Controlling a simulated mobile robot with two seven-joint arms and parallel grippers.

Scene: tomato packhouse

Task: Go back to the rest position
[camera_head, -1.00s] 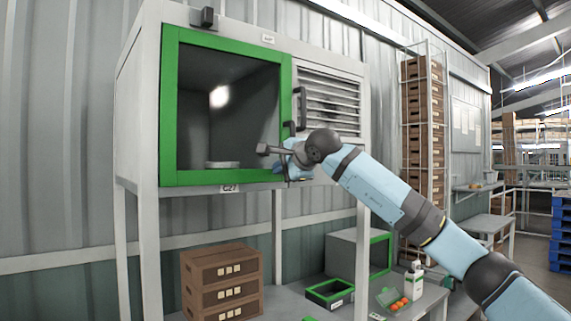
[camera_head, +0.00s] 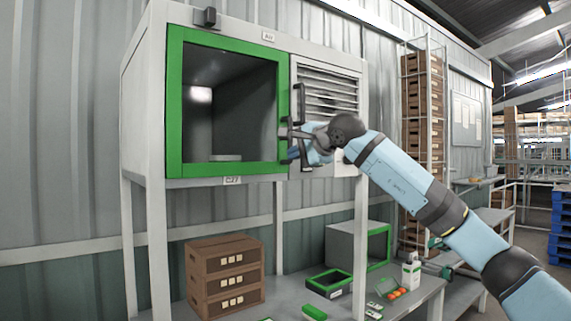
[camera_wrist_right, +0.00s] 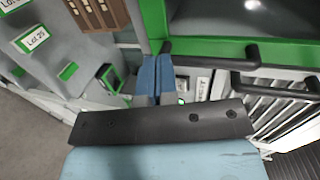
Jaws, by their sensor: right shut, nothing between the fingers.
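My right gripper (camera_head: 293,153) is shut and empty, just in front of the cabinet (camera_head: 257,180) near the right edge of its green-framed opening. Its blue fingers lie together in the right wrist view (camera_wrist_right: 157,72). They are close to the black handles (camera_head: 300,101) of the cabinet; I cannot tell whether they touch. One handle shows beside the fingertips in the wrist view (camera_wrist_right: 205,51). The right arm reaches in from the lower right of the head view. My left gripper is not in view.
A tall crate rack (camera_head: 421,110) stands behind my arm.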

